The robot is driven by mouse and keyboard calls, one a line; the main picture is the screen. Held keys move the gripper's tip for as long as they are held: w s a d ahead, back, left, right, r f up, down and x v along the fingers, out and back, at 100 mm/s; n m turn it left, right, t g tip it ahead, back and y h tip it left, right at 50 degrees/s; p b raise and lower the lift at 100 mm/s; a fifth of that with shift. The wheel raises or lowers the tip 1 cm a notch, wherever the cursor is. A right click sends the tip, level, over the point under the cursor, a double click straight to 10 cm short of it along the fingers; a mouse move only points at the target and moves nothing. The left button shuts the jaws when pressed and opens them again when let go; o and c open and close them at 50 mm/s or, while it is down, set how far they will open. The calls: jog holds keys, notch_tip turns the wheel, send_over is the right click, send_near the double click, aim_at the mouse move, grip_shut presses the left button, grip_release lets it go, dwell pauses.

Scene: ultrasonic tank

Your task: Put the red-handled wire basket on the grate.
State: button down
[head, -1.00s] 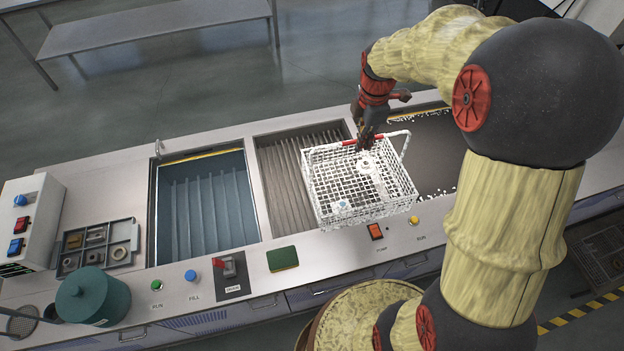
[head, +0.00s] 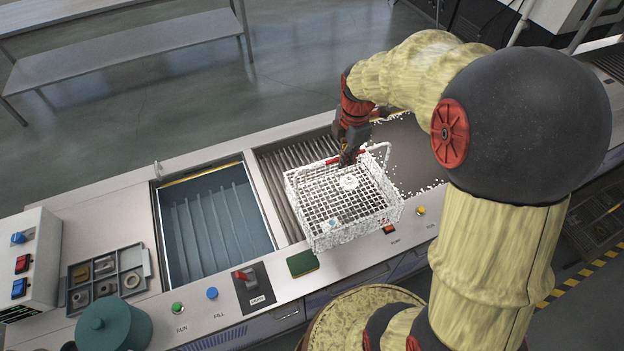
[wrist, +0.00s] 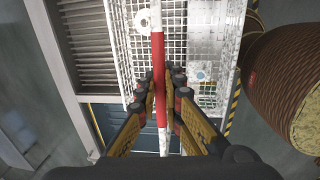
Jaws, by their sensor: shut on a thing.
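The white wire basket (head: 345,205) hangs from my gripper (head: 349,158) in the head view, with a red section on its handle. In the wrist view the red handle (wrist: 158,70) runs between the fingers of my gripper (wrist: 160,85), which is shut on it. A white ring-like part (head: 348,183) and a small bluish part (head: 331,224) lie in the basket. The grey ribbed grate (head: 270,178) is below and left of the basket, which hides much of it. I cannot tell the exact gap beneath the basket.
A blue-water tank (head: 215,225) lies left of the grate. A dark bay with white foam (head: 410,150) is to the right. Along the front are switches, a green pad (head: 302,263) and a teal pot (head: 113,325). A parts tray (head: 108,275) stands at left.

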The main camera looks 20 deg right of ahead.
jog(key=w+f, duration=1.2)
jog(key=w, duration=0.2)
jog(key=shift+f, duration=0.35)
jog(key=c, duration=2.1)
grip_release()
jog(key=shift+f, duration=0.1)
jog(key=shift+o, duration=0.9)
